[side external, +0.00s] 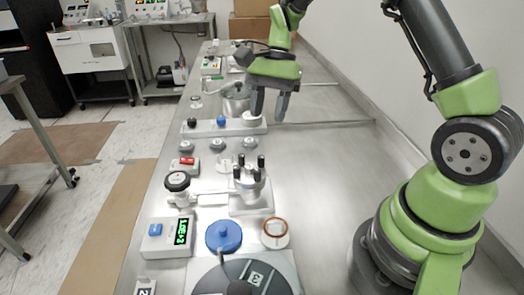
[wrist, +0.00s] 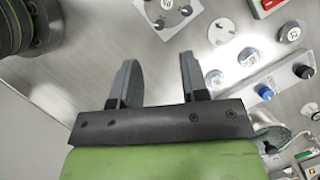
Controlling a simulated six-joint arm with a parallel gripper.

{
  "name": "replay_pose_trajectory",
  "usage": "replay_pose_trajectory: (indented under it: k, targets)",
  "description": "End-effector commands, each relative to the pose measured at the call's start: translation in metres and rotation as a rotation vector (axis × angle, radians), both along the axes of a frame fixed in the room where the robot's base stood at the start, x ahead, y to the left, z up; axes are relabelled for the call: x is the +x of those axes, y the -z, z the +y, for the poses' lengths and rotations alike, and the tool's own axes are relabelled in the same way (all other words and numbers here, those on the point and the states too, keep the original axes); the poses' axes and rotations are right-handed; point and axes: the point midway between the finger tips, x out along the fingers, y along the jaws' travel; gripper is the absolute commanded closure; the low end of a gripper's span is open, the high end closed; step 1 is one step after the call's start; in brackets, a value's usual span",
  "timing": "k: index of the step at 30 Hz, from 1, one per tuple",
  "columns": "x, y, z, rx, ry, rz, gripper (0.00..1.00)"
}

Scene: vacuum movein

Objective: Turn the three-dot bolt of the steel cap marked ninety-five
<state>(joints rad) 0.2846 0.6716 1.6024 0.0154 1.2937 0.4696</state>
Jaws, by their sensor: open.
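My gripper (side external: 269,110) is open and empty, pointing down over the bench beside the white knob plate. Its two fingers (wrist: 157,62) stand apart in the wrist view with bare steel between them. A steel fitting with several upright black-topped bolts (side external: 249,181) stands on a pale base nearer the front. It is partly cut off at the top of the wrist view (wrist: 168,14), with a small label on it. Three low grey caps with pale labels (side external: 217,144) sit in a row; they show in the wrist view (wrist: 250,57). I cannot read ninety-five or make out three dots.
The white plate with blue and black knobs (side external: 206,126) is left of my gripper. A steel pot (side external: 236,102) stands behind it. A black gauge (side external: 177,181), blue lid (side external: 223,236) and digital readout (side external: 168,238) are nearer the front. The right bench (side external: 320,170) is clear.

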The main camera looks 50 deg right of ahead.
Motion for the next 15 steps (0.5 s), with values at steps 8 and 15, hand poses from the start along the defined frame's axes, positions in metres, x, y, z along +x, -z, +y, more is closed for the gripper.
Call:
replay_pose_trajectory:
  k: [8,15]
  targets:
    - [-0.007,0.048,0.020,0.006,-0.001,0.009,0.59]
    - [-0.009,0.078,0.031,0.005,0.000,0.006,0.59]
